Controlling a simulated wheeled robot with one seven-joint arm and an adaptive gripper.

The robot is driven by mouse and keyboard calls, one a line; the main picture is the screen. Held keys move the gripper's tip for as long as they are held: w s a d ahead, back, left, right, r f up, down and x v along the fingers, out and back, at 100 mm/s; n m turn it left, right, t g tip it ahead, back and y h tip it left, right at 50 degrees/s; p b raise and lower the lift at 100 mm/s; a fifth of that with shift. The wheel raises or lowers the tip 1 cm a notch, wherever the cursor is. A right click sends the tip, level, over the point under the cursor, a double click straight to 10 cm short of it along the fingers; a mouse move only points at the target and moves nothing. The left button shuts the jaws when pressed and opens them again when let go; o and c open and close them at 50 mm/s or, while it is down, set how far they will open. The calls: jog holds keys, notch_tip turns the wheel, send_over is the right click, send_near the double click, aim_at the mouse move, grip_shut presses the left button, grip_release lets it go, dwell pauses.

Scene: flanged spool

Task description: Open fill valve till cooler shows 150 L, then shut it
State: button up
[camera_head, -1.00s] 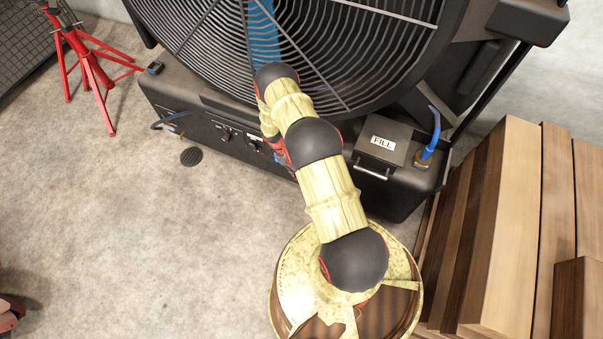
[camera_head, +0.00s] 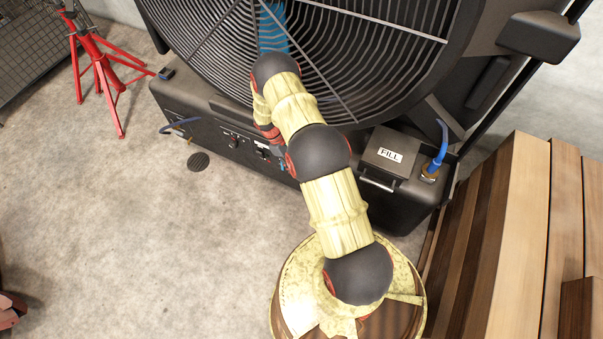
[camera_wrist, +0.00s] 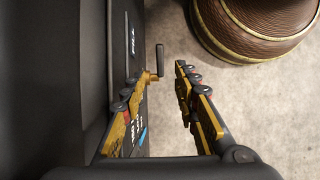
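The cooler (camera_head: 225,115) is a large black fan unit with a round grille and a tank base, at the top of the head view. A small brass valve with a dark lever (camera_wrist: 160,58) sticks out from the black panel in the wrist view. My gripper (camera_wrist: 163,80) is open, its fingers apart and empty, with the valve just beyond the fingertips. White and blue panel markings (camera_wrist: 142,136) are partly hidden by the left finger; I cannot read any litre value.
A blue hose (camera_head: 441,140) enters a brass fitting at the cooler's right. Wooden planks (camera_head: 520,220) stand close on the right. A red stand (camera_head: 100,75) and a floor drain (camera_head: 198,161) are on the left.

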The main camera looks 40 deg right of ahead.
jog(key=shift+w+a+r, duration=0.1)
jog(key=shift+w+r, duration=0.15)
jog(key=shift+r, duration=0.2)
